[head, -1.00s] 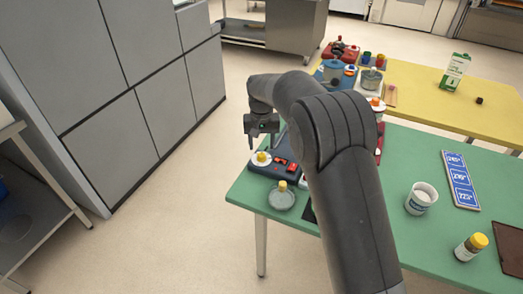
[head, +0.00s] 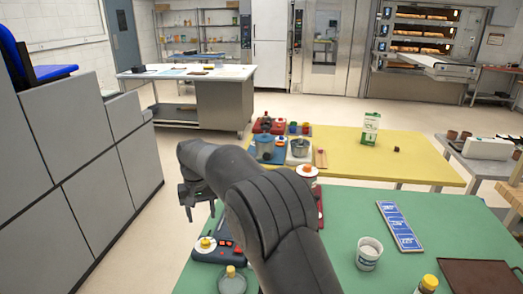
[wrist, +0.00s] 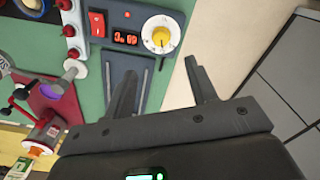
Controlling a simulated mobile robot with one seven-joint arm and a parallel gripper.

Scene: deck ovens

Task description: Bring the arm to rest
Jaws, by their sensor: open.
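My gripper (head: 188,203) hangs above the left edge of the green table (head: 345,215), with my arm reaching out over the table. In the wrist view my gripper (wrist: 165,85) has its two fingers well apart with nothing between them. Below it lies a dark blue device with red switches (head: 222,250), a red number display and a white dial with a yellow knob (wrist: 160,34). The gripper is apart from the device.
A glass jar with a yellow top (head: 231,280) stands near the device. A white cup (head: 369,253) and a blue number board (head: 399,227) are on the right. A yellow table (head: 400,155) with pots and a carton (head: 370,127) lies beyond. Grey cabinets (head: 60,150) stand left, with open floor between.

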